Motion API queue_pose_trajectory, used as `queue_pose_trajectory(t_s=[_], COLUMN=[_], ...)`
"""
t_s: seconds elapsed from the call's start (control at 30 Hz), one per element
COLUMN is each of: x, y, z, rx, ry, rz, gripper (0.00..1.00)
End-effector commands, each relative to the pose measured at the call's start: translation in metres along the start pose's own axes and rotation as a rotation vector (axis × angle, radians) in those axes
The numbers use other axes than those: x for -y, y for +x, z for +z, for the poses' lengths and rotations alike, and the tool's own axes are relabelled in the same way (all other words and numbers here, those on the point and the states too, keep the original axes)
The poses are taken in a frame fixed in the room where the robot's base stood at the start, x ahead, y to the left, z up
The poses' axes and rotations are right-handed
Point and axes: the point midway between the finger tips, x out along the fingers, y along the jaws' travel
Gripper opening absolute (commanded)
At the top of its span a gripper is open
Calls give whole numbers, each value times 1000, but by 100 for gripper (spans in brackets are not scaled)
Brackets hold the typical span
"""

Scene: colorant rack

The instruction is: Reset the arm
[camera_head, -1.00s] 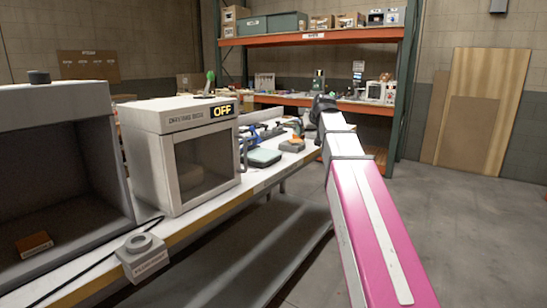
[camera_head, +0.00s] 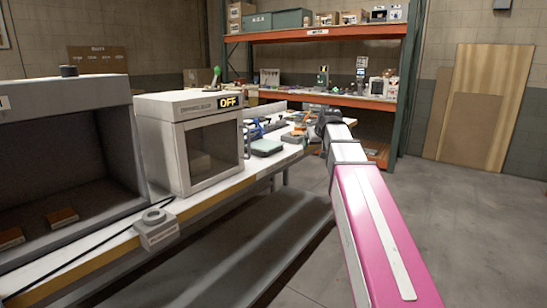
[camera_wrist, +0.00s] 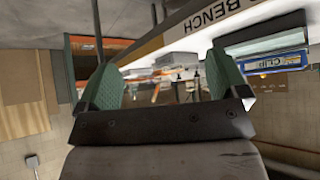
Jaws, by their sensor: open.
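My arm stretches forward and away in the head view, with its pink-and-white link in front at the right. The dark end of the arm shows beside the bench's far end, and my gripper's fingers cannot be made out there. In the wrist view my gripper (camera_wrist: 165,82) is open, with its two green-padded fingers wide apart. Nothing is held between them.
A white box reading OFF (camera_head: 185,155) stands on the workbench (camera_head: 195,210) at the left. Beside it is a grey open chamber (camera_head: 65,90) with orange-brown blocks. A button unit (camera_head: 157,230) sits at the bench edge. An orange rack (camera_head: 320,35) stands behind. Floor at right is clear.

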Motion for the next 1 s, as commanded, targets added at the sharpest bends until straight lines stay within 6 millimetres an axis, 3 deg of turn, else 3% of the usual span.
queue_pose_trajectory(t_s=[0.27, 0.6, 1.0], x=[2, 7, 18], y=[45, 106, 139], z=[73, 209, 370], rx=[110, 313, 549], ry=[29, 80, 130], rz=[5, 21, 51], gripper=[92, 92, 92])
